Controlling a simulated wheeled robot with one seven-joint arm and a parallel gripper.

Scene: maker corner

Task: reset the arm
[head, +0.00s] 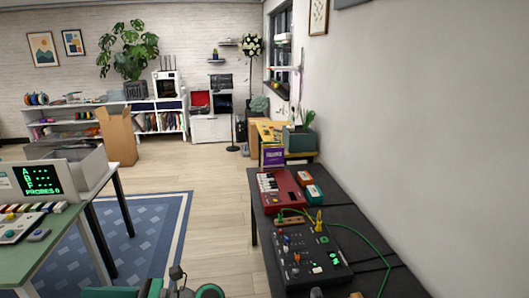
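I cannot make out my gripper in the head view. At the bottom edge, left of the black table, some teal and dark grey parts (176,280) are cut off by the frame. They may be part of my arm, but no fingers show there, so I cannot tell whether the gripper holds anything.
A black table (340,215) along the right wall bears a black synthesizer (300,256) with a green cable and a red keyboard (281,189). A green-topped desk (40,262) with a screen stands left. A cardboard box (117,135) is farther back. The wooden floor (215,215) between is clear.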

